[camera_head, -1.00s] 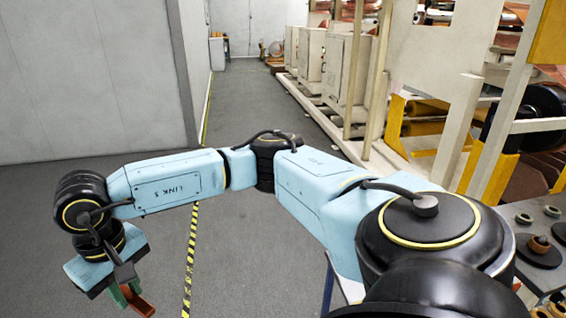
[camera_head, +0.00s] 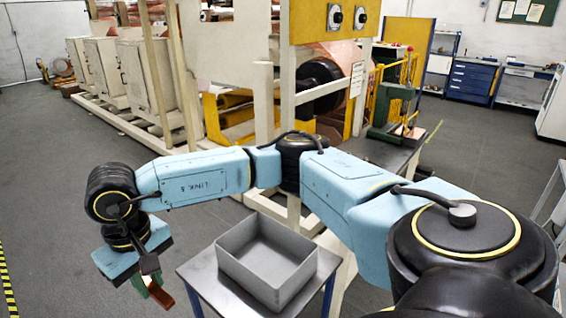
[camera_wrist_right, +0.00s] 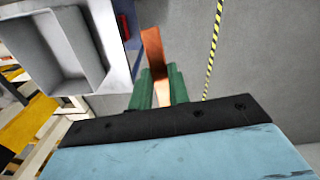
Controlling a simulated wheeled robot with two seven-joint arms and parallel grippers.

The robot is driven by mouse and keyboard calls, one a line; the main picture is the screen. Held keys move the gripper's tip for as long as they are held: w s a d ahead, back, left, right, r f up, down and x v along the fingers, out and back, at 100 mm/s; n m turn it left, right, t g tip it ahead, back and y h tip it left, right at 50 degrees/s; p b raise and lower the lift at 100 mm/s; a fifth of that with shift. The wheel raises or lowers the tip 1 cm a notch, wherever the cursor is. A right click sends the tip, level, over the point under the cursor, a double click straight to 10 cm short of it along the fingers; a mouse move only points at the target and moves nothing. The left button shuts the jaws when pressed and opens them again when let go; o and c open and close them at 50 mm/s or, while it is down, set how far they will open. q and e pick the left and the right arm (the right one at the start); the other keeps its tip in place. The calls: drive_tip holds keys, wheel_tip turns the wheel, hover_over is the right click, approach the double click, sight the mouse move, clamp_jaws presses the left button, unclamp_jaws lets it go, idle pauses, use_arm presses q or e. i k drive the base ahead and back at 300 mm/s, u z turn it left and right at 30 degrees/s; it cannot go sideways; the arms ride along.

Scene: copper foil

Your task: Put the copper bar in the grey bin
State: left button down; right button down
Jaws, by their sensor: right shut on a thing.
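My right gripper (camera_head: 151,290) has green fingers and is shut on the copper bar (camera_head: 165,297), which hangs below it at the lower left of the head view. In the right wrist view the copper bar (camera_wrist_right: 153,52) sticks out beyond the green fingers (camera_wrist_right: 159,88). The grey bin (camera_head: 299,274) is an open, empty rectangular box on a small table, to the right of the gripper in the head view. It also shows at the upper left of the right wrist view (camera_wrist_right: 22,62). The gripper and bar are apart from the bin, beside the table. My left gripper is not in view.
The bin stands on a metal-topped table (camera_head: 205,280) with blue legs. Behind it are cream machine frames (camera_head: 262,105) and another table (camera_head: 375,153) with a green device. Open grey floor (camera_head: 50,160) lies at the left.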

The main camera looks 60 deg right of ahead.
sight(270, 268)
drive_tip(key=i, duration=2.85)
drive_tip(key=z, duration=3.45)
drive_tip(key=i, duration=0.5)
drive_tip(key=u, duration=0.05)
